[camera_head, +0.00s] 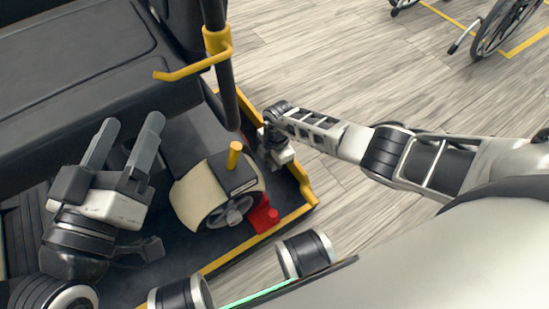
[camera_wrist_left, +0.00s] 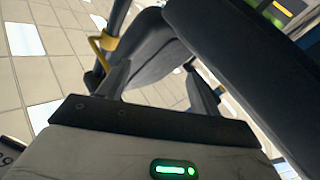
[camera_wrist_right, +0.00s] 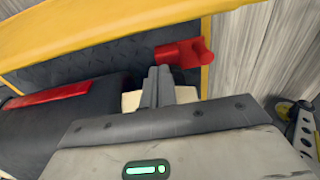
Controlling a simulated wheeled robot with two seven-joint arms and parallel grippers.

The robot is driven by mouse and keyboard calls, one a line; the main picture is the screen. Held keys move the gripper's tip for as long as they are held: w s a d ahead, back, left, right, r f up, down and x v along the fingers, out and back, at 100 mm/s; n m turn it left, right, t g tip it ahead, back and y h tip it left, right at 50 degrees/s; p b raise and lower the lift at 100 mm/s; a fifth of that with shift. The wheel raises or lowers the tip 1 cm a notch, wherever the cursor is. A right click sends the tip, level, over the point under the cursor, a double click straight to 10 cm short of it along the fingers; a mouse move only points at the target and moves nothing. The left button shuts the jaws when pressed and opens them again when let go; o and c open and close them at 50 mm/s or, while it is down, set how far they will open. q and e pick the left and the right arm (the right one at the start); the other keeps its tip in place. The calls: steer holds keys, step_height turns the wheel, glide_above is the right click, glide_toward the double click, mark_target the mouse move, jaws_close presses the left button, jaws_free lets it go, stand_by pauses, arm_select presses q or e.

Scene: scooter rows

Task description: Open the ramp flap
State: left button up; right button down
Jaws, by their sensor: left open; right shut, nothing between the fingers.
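A dark platform with a yellow edge (camera_head: 252,241) fills the lower left of the head view. I cannot clearly single out the ramp flap on it. A red lever (camera_head: 263,217) sits near its front corner; a red lever also shows by a yellow edge strip in the right wrist view (camera_wrist_right: 185,52). My right gripper (camera_head: 273,158) is low at the platform's right edge, fingers hidden in the head view; in the right wrist view its fingertips (camera_wrist_right: 160,72) are together and empty, against a dark tread plate (camera_wrist_right: 120,58). My left gripper (camera_head: 131,128) is open and empty above the platform.
A cream wheel cover (camera_head: 198,191) with a yellow peg stands on the platform between my grippers. A black post (camera_head: 223,85) with a yellow hook (camera_head: 192,70) and a dark seat (camera_head: 75,70) stand behind. Wheelchairs (camera_head: 505,22) are far right; the wooden floor between is clear.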

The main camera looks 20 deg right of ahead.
arm_select(q)
steer(key=shift+w+a+r+m+t, duration=0.1)
steer(key=shift+w+r+m+t, duration=0.1)
steer(key=shift+r+m+t, duration=0.3)
steer(key=shift+w+a+r+m+t, duration=0.1)
steer(key=shift+w+r+m+t, duration=0.15)
steer(key=shift+r, duration=0.3)
arm_select(e)
steer(key=shift+w+d+r, duration=0.15)
steer(key=shift+w+d, duration=0.05)
steer(key=shift+d, duration=0.75)
steer(key=shift+w+d+r, duration=0.15)
steer(key=shift+w+d, duration=0.05)
steer(key=shift+d, duration=0.7)
arm_select(q)
steer(key=shift+s, duration=0.1)
arm_select(e)
steer(key=shift+d, duration=0.15)
